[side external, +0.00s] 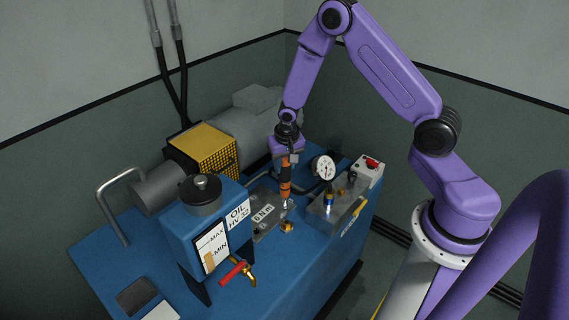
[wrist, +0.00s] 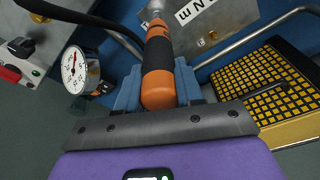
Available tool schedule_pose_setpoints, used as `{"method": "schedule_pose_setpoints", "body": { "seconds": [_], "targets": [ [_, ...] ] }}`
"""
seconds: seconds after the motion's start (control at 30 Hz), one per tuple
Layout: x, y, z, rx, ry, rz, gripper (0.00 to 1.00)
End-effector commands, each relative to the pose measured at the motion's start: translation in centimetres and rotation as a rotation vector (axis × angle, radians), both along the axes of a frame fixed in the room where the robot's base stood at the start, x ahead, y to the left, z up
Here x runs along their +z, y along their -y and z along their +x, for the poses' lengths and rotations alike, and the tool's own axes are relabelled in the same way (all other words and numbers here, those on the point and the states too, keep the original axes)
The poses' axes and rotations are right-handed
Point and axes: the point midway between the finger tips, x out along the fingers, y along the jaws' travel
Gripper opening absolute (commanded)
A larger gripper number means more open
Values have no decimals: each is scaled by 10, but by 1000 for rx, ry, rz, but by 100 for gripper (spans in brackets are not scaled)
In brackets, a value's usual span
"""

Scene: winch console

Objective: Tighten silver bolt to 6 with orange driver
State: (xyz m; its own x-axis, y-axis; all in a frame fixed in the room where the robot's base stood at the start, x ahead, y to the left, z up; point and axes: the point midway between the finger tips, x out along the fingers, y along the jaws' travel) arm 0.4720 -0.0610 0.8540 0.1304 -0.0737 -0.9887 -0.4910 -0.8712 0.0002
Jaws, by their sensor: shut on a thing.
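The orange driver (side external: 285,180) with dark bands stands roughly upright over the blue console, below my gripper (side external: 286,156). In the wrist view the orange driver (wrist: 158,72) lies between the fingers of my gripper (wrist: 158,88), which is shut on its handle. Its silver lower end reaches down near the grey metal plate (side external: 268,226) with black lettering. The silver bolt cannot be made out apart from the driver's end, and I cannot tell whether the two touch. A round white dial gauge (side external: 323,167) stands right of the driver; it also shows in the wrist view (wrist: 74,70).
A blue oil tank (side external: 203,224) with a red-handled tap (side external: 232,273) stands front left. A yellow mesh guard (side external: 203,150) and motor stand behind. A brass fitting (side external: 287,227) sits near the driver.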

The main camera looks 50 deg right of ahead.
Motion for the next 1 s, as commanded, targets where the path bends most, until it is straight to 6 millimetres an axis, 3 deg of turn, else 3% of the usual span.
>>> {"method": "schedule_pose_setpoints", "body": {
  "seconds": [1.0],
  "targets": [
    [-8, 0, 1, 0, 1, 0, 0]
  ]
}}
